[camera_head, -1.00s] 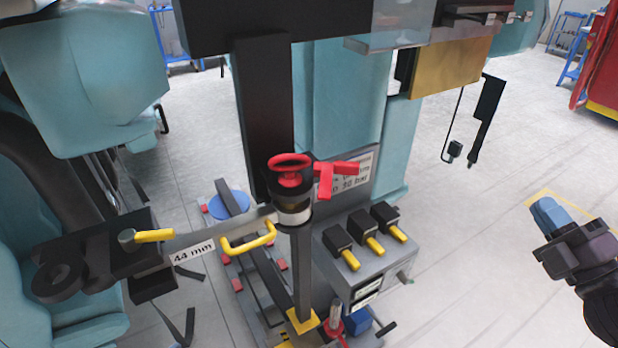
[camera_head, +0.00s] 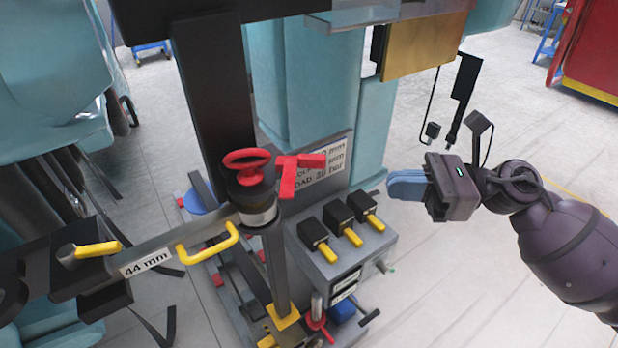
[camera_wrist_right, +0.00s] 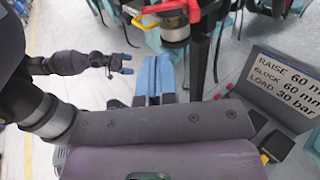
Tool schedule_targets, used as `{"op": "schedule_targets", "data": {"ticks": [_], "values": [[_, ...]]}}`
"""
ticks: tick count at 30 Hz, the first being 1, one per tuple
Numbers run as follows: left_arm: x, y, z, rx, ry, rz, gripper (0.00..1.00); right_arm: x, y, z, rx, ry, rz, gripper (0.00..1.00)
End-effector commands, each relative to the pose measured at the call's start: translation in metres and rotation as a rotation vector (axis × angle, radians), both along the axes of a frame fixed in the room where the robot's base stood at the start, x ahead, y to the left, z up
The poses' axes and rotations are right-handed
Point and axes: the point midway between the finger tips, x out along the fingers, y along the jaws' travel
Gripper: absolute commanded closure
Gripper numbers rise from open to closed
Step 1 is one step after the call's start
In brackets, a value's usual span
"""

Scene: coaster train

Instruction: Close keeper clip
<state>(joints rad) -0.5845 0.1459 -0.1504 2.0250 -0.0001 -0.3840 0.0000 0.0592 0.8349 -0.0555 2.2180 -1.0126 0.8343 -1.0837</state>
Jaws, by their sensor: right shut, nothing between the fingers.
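I cannot tell for sure which part is the keeper clip. A red lever-like piece (camera_head: 298,172) sticks out beside a red ring (camera_head: 248,160) on top of the dark post. A yellow U-shaped handle (camera_head: 208,246) is on the flat bar labelled 44 mm (camera_head: 146,262). My right gripper (camera_head: 392,185) is shut and empty, its blue fingers pointing left, apart from the red piece and right of the labelled plate. Its shut fingers show in the right wrist view (camera_wrist_right: 155,75). My left gripper (camera_wrist_right: 122,63) shows small in the wrist view; its jaw state is unclear.
A grey box with black and yellow levers (camera_head: 338,228) stands between the post and my right arm. A labelled plate (camera_head: 320,165) rises behind it. Another yellow handle (camera_head: 98,249) is at the left. A black cabled part (camera_head: 464,90) hangs above my right gripper. Pale floor is free at the right.

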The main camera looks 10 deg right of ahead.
Motion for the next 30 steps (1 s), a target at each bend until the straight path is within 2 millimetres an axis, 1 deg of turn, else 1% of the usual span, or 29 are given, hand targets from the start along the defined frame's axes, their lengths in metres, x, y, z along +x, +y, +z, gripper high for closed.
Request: {"op": "schedule_targets", "data": {"ticks": [1,11,18,21,24,30], "values": [[0.001,0.0,0.002,0.0,-0.003,0.0,0.0,0.001,0.006,0.002,0.002,-0.004,0.003,1.0],[-0.001,0.002,0.01,0.001,-0.004,0.004,0.0,0.016,0.061,0.004,0.004,-0.002,0.002,1.0],[-0.009,0.003,0.012,0.0,0.005,0.01,0.0,0.025,0.1,0.004,0.005,0.0,0.001,1.0],[-0.011,0.004,0.012,0.0,0.01,0.012,0.0,0.029,0.112,0.004,0.006,0.0,0.0,1.0],[-0.01,0.003,0.015,-0.001,0.006,0.012,0.0,0.031,0.119,0.002,0.004,0.002,0.0,1.0],[-0.005,0.003,0.02,-0.001,-0.003,0.01,0.0,0.032,0.126,0.001,0.004,0.002,0.0,1.0]]}}
